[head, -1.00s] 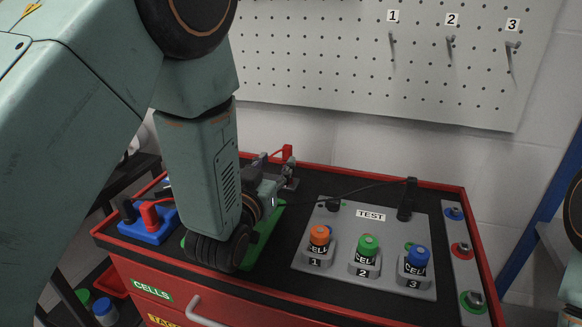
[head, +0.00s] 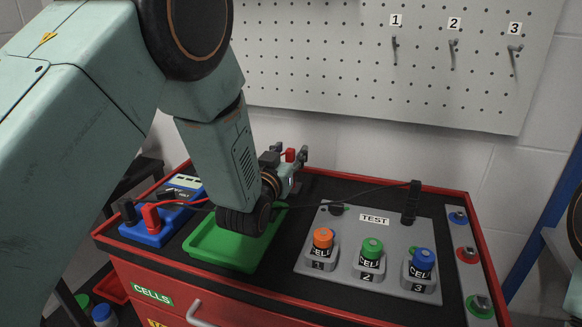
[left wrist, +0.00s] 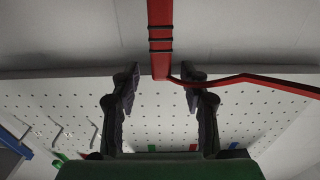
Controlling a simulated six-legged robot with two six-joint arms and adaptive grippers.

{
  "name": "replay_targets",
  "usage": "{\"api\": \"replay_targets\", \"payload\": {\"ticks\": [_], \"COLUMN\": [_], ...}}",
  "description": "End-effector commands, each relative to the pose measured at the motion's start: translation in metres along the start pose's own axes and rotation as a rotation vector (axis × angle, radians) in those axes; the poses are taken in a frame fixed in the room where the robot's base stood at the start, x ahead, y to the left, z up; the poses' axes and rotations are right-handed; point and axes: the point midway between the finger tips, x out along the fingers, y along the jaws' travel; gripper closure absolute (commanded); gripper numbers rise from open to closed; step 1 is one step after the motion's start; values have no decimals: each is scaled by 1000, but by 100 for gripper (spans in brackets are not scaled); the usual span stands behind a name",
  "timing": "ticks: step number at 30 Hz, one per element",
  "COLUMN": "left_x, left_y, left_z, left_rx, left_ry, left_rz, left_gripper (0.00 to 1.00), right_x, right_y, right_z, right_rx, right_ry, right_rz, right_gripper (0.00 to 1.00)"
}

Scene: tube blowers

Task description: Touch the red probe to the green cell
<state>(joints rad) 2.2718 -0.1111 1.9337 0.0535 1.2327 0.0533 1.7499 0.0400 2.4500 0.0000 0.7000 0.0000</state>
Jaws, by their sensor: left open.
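The red probe (head: 290,155) shows as a small red piece between the fingers of my left gripper (head: 288,157), above the back of the cart top. In the left wrist view the red probe (left wrist: 160,38) has black rings and a red lead running right. Its near end lies between the open fingertips (left wrist: 160,84), with gaps on both sides. The green cell (head: 371,250) stands upright in holder 2 of the grey test board (head: 322,222), between the orange cell (head: 322,240) and the blue cell (head: 422,262). My right gripper is out of view.
A blue meter (head: 141,234) with red and black plugs is at the left. An empty-looking green tray (head: 212,252) lies below my left wrist. A black post (head: 411,203) with a dark lead stands on the board. The pegboard (head: 330,60) is behind.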

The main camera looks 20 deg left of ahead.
Motion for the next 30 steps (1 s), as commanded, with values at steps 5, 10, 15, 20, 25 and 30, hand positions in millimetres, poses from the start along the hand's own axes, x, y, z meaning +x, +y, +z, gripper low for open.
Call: {"api": "replay_targets", "payload": {"ticks": [5,10,15,20,25,30], "left_x": [0,0,0,0,-1,0], "left_y": [0,0,0,0,0,0], "left_z": [0,0,0,0,0,-8], "left_rx": [0,-1,-1,0,0,0], "left_ry": [0,0,0,-1,-1,0], "left_rz": [0,0,0,0,0,0], "left_gripper": [64,78,93,100,100,100], "right_x": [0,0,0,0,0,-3], "right_y": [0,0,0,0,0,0], "right_z": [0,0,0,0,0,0], "right_rx": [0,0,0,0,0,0], "right_ry": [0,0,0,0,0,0], "right_rz": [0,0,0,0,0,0], "right_gripper": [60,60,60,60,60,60]}}
